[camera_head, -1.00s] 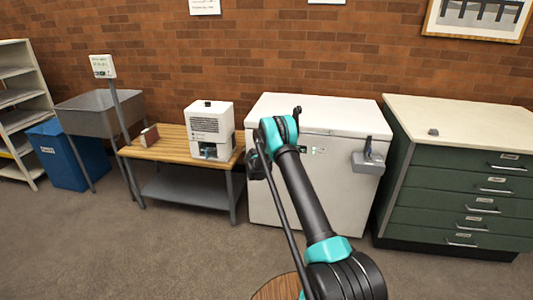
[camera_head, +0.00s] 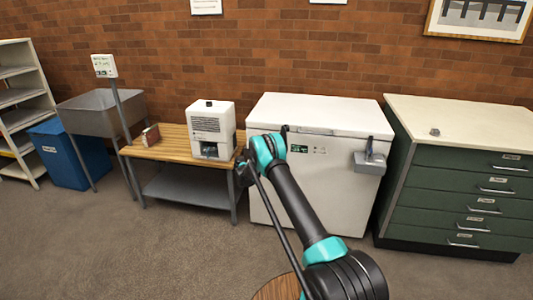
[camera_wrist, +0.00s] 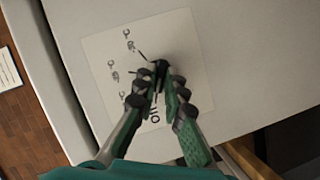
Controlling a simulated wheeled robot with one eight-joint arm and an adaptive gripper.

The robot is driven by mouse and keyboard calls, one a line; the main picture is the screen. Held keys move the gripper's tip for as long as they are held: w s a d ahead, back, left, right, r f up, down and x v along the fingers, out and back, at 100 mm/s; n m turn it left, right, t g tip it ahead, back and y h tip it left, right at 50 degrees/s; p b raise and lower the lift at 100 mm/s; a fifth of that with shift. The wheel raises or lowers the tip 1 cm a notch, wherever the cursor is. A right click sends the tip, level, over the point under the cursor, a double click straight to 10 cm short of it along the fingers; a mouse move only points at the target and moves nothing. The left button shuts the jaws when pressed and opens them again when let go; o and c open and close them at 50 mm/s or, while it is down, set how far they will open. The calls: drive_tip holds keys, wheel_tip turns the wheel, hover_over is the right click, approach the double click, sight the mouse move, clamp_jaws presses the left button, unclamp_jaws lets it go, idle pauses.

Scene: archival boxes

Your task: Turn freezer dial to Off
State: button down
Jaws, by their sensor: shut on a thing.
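The white chest freezer (camera_head: 325,185) stands against the brick wall. In the wrist view, a pale square label (camera_wrist: 100,50) on its side carries tick marks and small symbols, with "Off" lettering near the lower edge. The small dark dial (camera_wrist: 161,66) sits at the middle of this label. My gripper (camera_wrist: 162,82) has both fingers closed around the dial, which they partly cover. Which mark the dial points to is not clear. In the head view, my gripper (camera_head: 243,169) is at the freezer's left side, and the dial is hidden there.
A wooden bench (camera_head: 170,143) with a white machine (camera_head: 211,125) stands close to the freezer's left side. A green drawer cabinet (camera_head: 460,190) stands to the right. A grey holder (camera_head: 369,163) is fixed to the freezer's front. The floor in front is clear.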

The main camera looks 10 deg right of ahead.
drive_tip(key=shift+f+n, duration=0.1)
drive_tip(key=shift+n, duration=0.4)
drive_tip(key=shift+h, duration=0.3)
drive_tip(key=c, duration=1.6)
unclamp_jaws()
drive_tip(key=v, duration=1.2)
drive_tip(key=shift+d, duration=0.15)
